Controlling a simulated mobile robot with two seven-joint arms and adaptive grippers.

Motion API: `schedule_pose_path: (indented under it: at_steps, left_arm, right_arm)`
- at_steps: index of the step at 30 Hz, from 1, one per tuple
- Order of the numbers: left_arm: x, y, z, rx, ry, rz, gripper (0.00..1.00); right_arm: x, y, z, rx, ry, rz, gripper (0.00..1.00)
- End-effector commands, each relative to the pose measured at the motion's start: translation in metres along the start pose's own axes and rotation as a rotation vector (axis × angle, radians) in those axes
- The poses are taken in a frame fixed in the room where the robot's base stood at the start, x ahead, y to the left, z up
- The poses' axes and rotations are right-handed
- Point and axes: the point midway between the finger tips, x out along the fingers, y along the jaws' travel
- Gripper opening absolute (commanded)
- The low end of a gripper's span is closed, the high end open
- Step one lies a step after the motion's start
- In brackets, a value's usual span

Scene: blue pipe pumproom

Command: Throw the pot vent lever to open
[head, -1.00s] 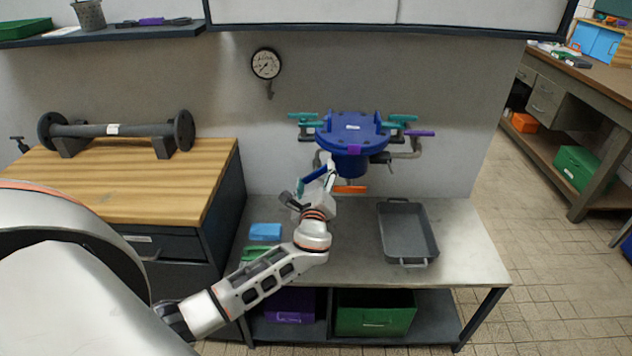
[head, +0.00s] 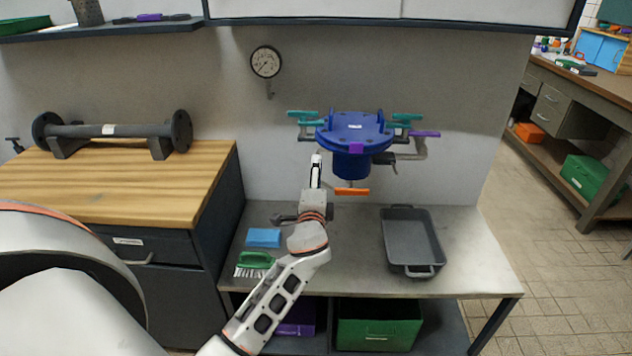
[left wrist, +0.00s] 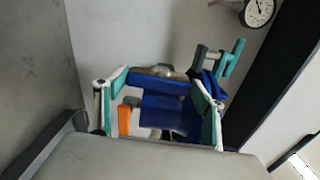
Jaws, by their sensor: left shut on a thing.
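The blue pot (head: 354,135) hangs in front of the wall above the bench. It carries teal levers at its left (head: 304,114) and right (head: 407,117), a purple lever (head: 424,133) at the right and an orange lever (head: 352,191) below. No visible label tells which is the vent lever. My left gripper (head: 316,160) is left of the pot's lower body. In the left wrist view its fingers (left wrist: 160,108) stand apart, with the pot (left wrist: 165,118) and orange lever (left wrist: 124,120) showing between them. What they bear on is hidden. My right gripper is out of view.
Below are the metal bench (head: 350,243), a grey tray (head: 411,240), a blue sponge (head: 263,238) and a green brush (head: 254,262). A gauge (head: 265,62) is on the wall. A wooden-topped cabinet (head: 120,178) stands left. The wall cupboard (head: 390,10) overhangs.

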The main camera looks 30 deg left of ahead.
Motion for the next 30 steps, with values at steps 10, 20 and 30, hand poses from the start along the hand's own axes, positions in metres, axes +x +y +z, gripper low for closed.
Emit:
schedule_pose_path:
  at_steps: [10,20,30]
  left_arm:
    - [0.0,0.001,0.0005,-0.091,-0.001,0.001,0.48]
    - [-0.0001,0.0004,-0.0004,-0.101,0.001,0.001,0.48]
    - [-0.0001,0.0004,-0.0005,-0.098,0.001,0.001,0.86]
  right_arm:
    - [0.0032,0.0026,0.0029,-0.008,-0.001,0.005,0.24]
    - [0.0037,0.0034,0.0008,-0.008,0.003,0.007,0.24]
    - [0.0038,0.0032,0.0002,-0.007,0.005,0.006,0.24]
